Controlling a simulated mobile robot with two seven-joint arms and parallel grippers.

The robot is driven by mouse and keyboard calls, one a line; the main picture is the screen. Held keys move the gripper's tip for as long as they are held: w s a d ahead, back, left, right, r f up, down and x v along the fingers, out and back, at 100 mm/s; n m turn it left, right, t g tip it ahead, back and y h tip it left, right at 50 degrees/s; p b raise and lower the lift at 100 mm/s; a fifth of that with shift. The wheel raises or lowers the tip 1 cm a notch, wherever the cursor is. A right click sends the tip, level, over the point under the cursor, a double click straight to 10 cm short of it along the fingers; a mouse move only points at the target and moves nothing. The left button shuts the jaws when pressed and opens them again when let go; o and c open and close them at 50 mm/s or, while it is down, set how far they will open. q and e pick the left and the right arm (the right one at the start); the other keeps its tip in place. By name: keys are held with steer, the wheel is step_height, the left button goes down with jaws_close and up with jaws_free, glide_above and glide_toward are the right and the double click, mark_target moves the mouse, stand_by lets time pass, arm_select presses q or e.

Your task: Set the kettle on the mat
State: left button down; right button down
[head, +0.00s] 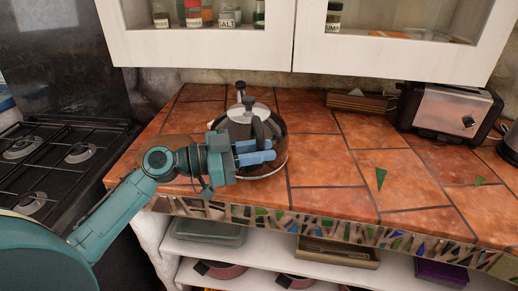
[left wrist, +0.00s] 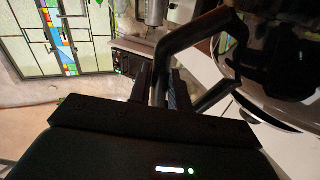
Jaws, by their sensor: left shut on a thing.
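The kettle (head: 278,130) is dark and shiny with a silver lid and a black knob. It is at the left part of the tiled counter in the head view, partly hidden by my gripper. My left gripper (head: 262,152) has blue fingers and is shut on the kettle's black handle. In the left wrist view, the handle passes between the fingers of my left gripper (left wrist: 157,85), and the kettle's dark body (left wrist: 285,50) fills the upper right. I cannot tell whether its base touches the counter. I cannot make out a mat. My right gripper is out of view.
A black gas stove (head: 60,150) is at the left. A toaster (head: 445,110) and a wooden box (head: 357,102) stand toward the back right. White wall cabinets (head: 200,48) hang over the counter's back. The middle of the orange tiled counter (head: 330,160) is clear.

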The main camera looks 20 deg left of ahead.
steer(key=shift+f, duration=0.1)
arm_select(q)
steer(key=shift+f, duration=0.2)
steer(key=c, duration=1.7)
jaws_free()
steer(key=shift+f+b, duration=0.15)
steer(key=shift+b, duration=0.15)
steer(key=o, duration=0.4)
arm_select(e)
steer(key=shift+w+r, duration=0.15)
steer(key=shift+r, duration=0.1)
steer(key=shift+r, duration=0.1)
